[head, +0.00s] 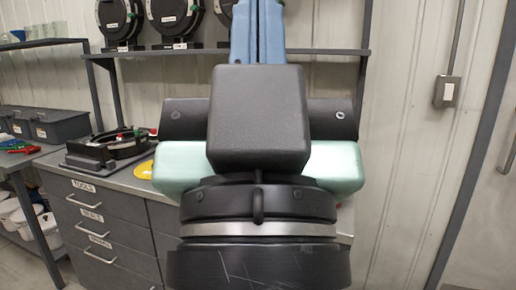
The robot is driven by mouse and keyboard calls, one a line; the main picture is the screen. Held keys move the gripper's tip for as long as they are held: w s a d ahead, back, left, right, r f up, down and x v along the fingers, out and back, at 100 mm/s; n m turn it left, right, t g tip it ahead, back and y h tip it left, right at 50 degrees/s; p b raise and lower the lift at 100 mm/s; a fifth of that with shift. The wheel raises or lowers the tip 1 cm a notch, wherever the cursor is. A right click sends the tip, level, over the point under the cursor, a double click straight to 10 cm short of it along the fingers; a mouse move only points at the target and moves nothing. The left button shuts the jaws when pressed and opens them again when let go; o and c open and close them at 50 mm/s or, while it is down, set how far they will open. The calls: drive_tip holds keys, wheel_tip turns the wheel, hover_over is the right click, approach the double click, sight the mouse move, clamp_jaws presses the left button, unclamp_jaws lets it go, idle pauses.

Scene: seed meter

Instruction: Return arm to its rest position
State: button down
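My gripper (257,18) is in the head view at top centre, pointing up and away from the camera. Its two blue fingers lie side by side with only a thin seam between them, so it looks shut. The tips run to the top edge of the picture, and I see nothing held between them. My arm's black and pale green wrist parts fill the middle of the view, in front of the bench and shelf. They hide part of both.
A grey drawer bench (110,222) stands at left, with a black round seed meter (108,148) and a yellow disc (144,169) on top. Several round black units stand on the shelf (160,51) above. Grey bins (55,124) are far left.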

wheel_tip(320, 180, up, 16)
drive_tip(key=p, duration=1.4)
